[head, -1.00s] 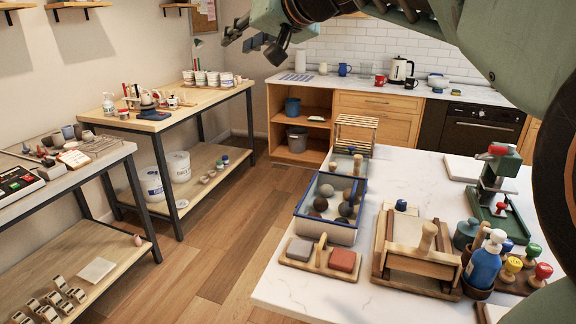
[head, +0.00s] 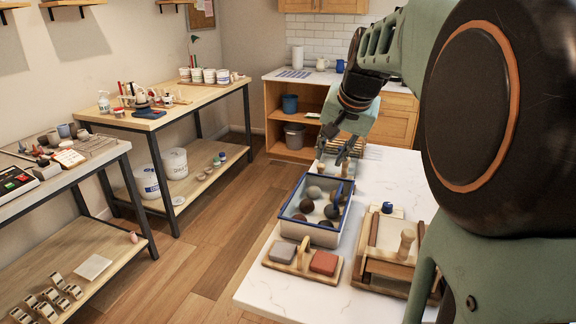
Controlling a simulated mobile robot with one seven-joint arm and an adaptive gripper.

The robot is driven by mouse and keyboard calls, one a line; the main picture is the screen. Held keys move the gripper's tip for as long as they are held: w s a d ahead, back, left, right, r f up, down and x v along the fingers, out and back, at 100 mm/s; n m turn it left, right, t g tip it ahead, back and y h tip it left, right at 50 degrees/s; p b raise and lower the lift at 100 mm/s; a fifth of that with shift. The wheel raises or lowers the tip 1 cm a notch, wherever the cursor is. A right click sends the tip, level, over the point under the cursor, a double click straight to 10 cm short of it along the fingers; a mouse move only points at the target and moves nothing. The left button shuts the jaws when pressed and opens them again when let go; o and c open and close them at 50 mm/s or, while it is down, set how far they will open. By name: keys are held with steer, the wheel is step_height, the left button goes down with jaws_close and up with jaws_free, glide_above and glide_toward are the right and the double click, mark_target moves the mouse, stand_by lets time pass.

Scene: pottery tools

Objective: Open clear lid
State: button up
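A blue-rimmed bin (head: 322,236) stands on the white counter and holds several grey, brown and dark balls. A clear lid cannot be made out for certain on it; the balls show plainly through the top. A smaller container (head: 327,169) stands just behind the bin, partly hidden by my arm. My gripper (head: 341,152) points down over this rear part, above and behind the blue-rimmed bin. Its dark fingers look spread apart, with nothing seen between them. Contact with anything below cannot be told at this size.
A wooden caddy (head: 296,268) with a grey and a red block stands in front of the bin. A wooden box (head: 385,270) with a knobbed tool stands to its right. The white counter (head: 270,295) is bare at the front left. My arm hides the right side.

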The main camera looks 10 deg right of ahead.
mark_target(338, 194)
steer(key=shift+m+g, duration=0.5)
steer(key=shift+m, duration=0.1)
steer(key=d+f, duration=0.1)
steer(key=f, duration=0.3)
steer(key=w+d+f, duration=0.1)
steer(key=f, duration=0.3)
steer(key=w+d+f, duration=0.1)
steer(key=d+f, duration=0.1)
steer(key=f, duration=0.2)
steer(key=shift+f, duration=0.1)
steer(key=shift+c, duration=0.4)
jaws_close()
